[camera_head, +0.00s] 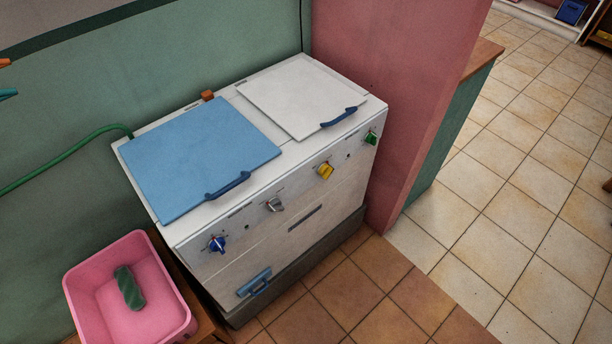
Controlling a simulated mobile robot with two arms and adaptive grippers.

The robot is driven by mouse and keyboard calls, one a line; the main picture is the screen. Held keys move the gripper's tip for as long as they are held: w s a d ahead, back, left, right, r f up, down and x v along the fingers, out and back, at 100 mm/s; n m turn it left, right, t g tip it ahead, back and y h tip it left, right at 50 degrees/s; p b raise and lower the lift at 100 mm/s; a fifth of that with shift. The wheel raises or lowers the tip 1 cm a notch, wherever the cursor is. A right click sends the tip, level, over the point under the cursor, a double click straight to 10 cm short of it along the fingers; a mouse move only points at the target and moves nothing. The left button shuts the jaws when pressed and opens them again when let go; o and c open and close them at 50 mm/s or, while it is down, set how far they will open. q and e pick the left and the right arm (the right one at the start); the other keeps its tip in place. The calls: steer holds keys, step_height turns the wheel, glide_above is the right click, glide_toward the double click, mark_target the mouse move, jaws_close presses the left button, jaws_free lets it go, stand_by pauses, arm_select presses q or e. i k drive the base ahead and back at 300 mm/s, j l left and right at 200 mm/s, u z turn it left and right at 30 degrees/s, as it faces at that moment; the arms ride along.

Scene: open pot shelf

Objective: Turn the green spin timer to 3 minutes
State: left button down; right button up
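The green spin timer (370,138) is a small knob at the right end of the front panel of a white twin-tub washing machine (290,150). It is too small to read its setting. To its left on the same panel are a yellow knob (325,171), a grey knob (274,204) and a blue knob (217,244). Neither of my grippers shows in the head view.
The blue lid (200,155) and the white lid (300,95) lie closed on top. A pink wall (400,80) stands close to the machine's right side. A pink basin (90,275) sits at lower left. Tiled floor (365,290) in front is clear.

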mark_target(371, 138)
steer(key=i+l+u, duration=0.1)
steer(key=l, duration=0.4)
steer(key=i+l+u, duration=0.15)
steer(key=l, duration=0.4)
steer(key=l+u, duration=0.1)
steer(key=l, duration=0.4)
steer(key=i, duration=0.05)
